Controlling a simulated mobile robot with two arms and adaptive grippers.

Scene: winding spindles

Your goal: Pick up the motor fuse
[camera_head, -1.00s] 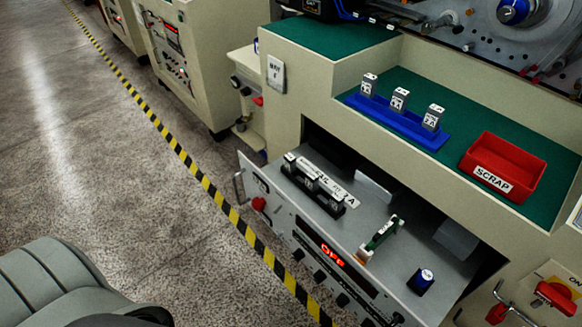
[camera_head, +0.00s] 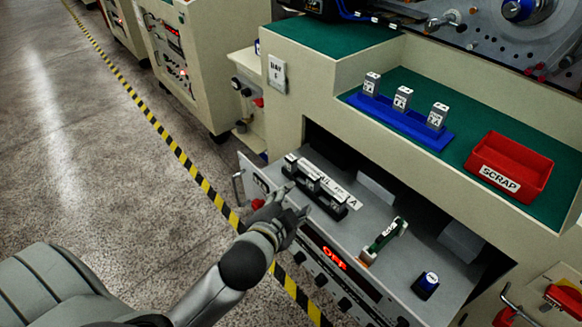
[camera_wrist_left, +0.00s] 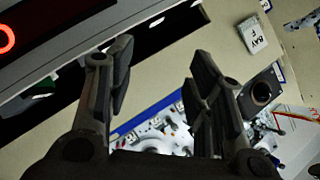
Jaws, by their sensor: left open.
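Black fuse holders (camera_head: 325,192) stand in a row in the open drawer (camera_head: 385,262), beside a white label starting "RAIL". I cannot tell which part is the motor fuse. Three grey fuse-like blocks with white labels (camera_head: 403,98) stand upright in a blue tray (camera_head: 385,116) on the green shelf. My left gripper (camera_head: 289,206) is open and empty, over the drawer's front edge, just in front of the black holders and apart from them. Its open fingers also show in the left wrist view (camera_wrist_left: 160,75), with nothing between them. My right gripper is out of view.
A red SCRAP bin (camera_head: 508,168) sits right of the blue tray. The drawer front shows a red "OFF" display (camera_head: 333,258). The cabinet shelf overhangs the drawer's back.

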